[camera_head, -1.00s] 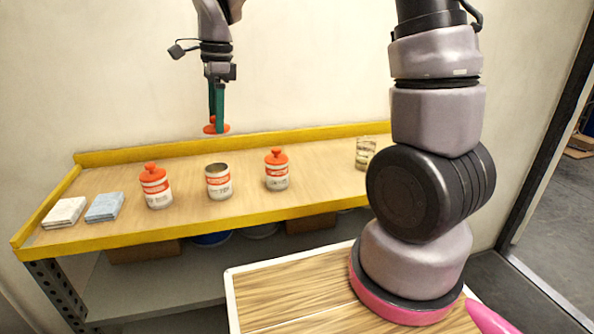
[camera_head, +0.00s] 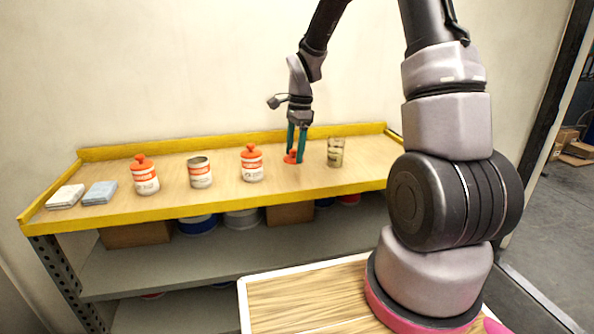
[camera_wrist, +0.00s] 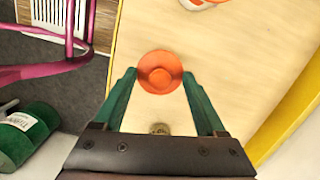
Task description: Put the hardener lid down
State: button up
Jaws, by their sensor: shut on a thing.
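The hardener lid (camera_head: 290,157) is an orange-red disc with a knob. My gripper (camera_head: 297,154) is shut on it, with one green finger on each side. In the wrist view the lid (camera_wrist: 160,72) shows from above between the fingertips (camera_wrist: 159,75). It is at or just above the bench top, right of the lidded cans; I cannot tell if it touches the wood. An open white-and-red can (camera_head: 200,174) without a lid stands between two cans with orange lids, one on the left (camera_head: 145,178) and one on the right (camera_head: 252,165).
A clear cup (camera_head: 335,153) stands just right of the gripper. Folded white (camera_head: 66,196) and blue (camera_head: 100,193) cloths lie at the bench's left end. The yellow-edged bench (camera_head: 225,206) has a raised back edge. Bare wood lies in front of the lid.

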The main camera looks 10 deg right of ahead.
aim_at(294, 176)
jog(key=shift+f, duration=2.65)
jog(key=o, duration=1.2)
jog(key=shift+f, duration=0.15)
jog(key=shift+o, duration=0.2)
jog(key=r, duration=0.4)
jog(key=d+r, duration=0.1)
jog(key=r, duration=0.7)
jog(key=shift+w+d, duration=0.15)
jog(key=s+d+r+n+t, duration=0.2)
jog(key=s+r+n, duration=0.4)
jog(key=s+r, duration=0.3)
jog(key=s+d+r+n+t, duration=0.2)
jog(key=s+r+n+t, duration=0.3)
jog(key=s+r, duration=0.5)
jog(key=s, duration=0.3)
jog(key=shift+s+r+n+y, duration=0.2)
jog(key=shift+s+n+y, duration=0.1)
jog(key=shift+s+n, duration=0.1)
